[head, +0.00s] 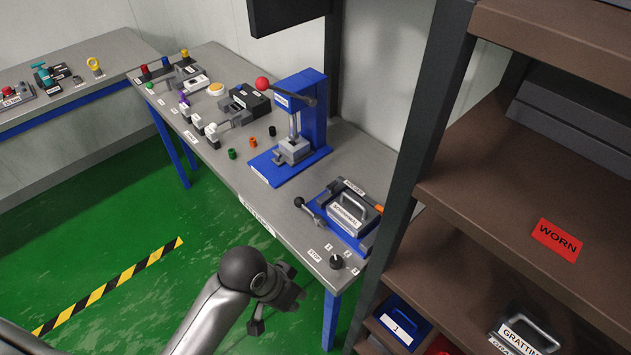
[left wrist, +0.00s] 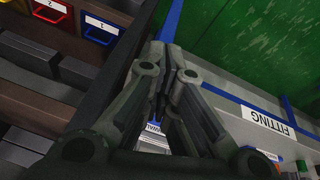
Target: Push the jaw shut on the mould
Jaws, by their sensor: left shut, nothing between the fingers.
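The mould (head: 345,222) is a grey block with a bar handle and a white label. It sits in a blue-based clamping fixture (head: 362,246) at the near right end of the bench. I cannot tell whether the jaw touches the mould. My left gripper (head: 284,292) is shut and empty, in front of the bench edge, left of and nearer than the fixture. Its closed fingers show in the left wrist view (left wrist: 166,62). My right gripper is not in view.
A black knob (head: 336,262) stands at the bench's front corner. A blue press (head: 302,120) with a red-ball lever stands behind the fixture. A brown shelf rack (head: 500,190) with a red WORN label rises close on the right. Green floor lies open at left.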

